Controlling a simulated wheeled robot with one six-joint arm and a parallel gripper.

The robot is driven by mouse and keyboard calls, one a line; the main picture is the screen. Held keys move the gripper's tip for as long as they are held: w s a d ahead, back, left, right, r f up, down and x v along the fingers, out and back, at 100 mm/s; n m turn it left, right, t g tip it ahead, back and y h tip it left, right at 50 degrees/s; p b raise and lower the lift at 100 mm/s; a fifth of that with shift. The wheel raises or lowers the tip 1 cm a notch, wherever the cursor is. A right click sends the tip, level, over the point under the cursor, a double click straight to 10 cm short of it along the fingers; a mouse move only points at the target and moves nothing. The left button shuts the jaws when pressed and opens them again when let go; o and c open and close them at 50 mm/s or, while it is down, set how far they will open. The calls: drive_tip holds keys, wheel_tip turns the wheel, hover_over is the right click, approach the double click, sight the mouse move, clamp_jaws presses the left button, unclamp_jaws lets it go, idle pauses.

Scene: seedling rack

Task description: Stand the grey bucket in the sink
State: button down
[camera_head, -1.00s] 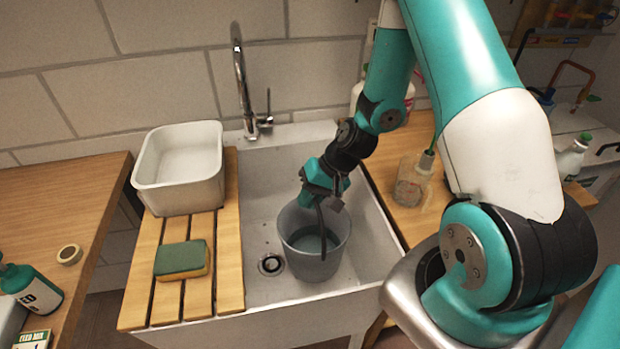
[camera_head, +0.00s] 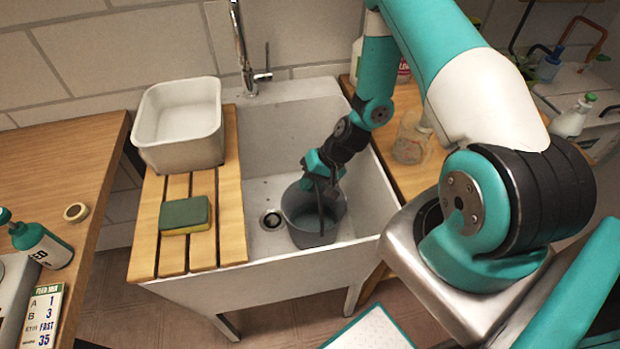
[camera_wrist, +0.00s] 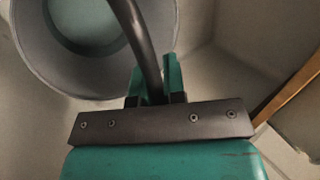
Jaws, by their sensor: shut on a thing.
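The grey bucket (camera_head: 306,236) is upright inside the white sink (camera_head: 262,185), just right of the drain (camera_head: 271,220). My gripper (camera_head: 322,172) reaches down over the bucket's back rim and is shut on its dark handle. In the wrist view the handle (camera_wrist: 138,38) rises between the fingers (camera_wrist: 158,82), and the bucket (camera_wrist: 45,62) shows at the upper left with a bluish-grey bottom inside. Whether the bucket's base touches the sink floor is hard to tell.
A slatted wooden board (camera_head: 233,235) on the sink's left side bears a white tub (camera_head: 182,155) and a green-yellow sponge (camera_head: 185,215). The tap (camera_head: 245,70) stands at the back. A wooden counter with a clear bottle (camera_head: 411,140) lies to the right.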

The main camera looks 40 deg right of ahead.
drive_tip(key=c, duration=1.2)
unclamp_jaws()
drive_tip(key=shift+f, duration=0.1)
